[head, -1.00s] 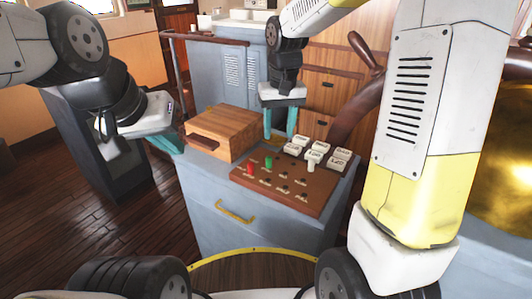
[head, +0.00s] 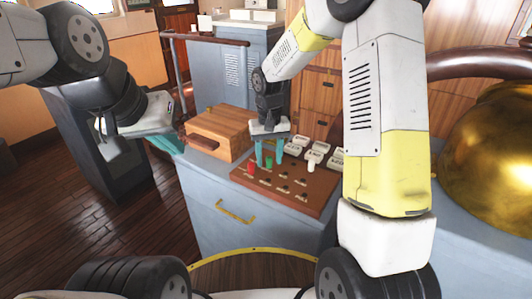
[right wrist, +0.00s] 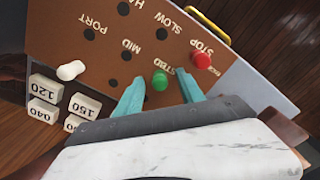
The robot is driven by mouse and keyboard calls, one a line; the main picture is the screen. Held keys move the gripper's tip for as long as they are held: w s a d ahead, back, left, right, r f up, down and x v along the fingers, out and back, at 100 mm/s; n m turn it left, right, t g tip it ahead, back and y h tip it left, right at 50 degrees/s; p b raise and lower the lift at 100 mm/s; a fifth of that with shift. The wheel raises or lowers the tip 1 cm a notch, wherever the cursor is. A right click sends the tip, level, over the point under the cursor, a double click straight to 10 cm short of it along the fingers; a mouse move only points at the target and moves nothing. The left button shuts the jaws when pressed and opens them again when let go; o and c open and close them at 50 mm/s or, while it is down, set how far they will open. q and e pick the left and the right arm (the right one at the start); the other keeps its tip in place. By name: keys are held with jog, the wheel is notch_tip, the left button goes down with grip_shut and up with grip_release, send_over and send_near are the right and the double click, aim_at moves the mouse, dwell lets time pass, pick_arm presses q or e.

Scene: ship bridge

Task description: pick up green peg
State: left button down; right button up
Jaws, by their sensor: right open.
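The green peg (head: 268,161) stands in the brown peg board (head: 300,201), in the hole marked STBD in the right wrist view, where its round green top (right wrist: 160,80) shows. My right gripper (head: 269,160) is open above the board, its teal fingers pointing down at the green peg. In the right wrist view the peg top lies between the two fingertips (right wrist: 165,92), a little beyond them; I see no contact. My left gripper (head: 168,143) is off to the left beside the wooden box, its teal fingers partly seen; its opening is unclear.
A red peg (head: 251,169) stands close beside the green one, near STOP. A white peg (head: 311,165) stands farther right. Several numbered white blocks (right wrist: 84,104) sit at the board's edge. A wooden box (head: 217,131) stands left of the board.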

grip_shut()
jog(key=shift+r, duration=0.1)
dwell(0.3)
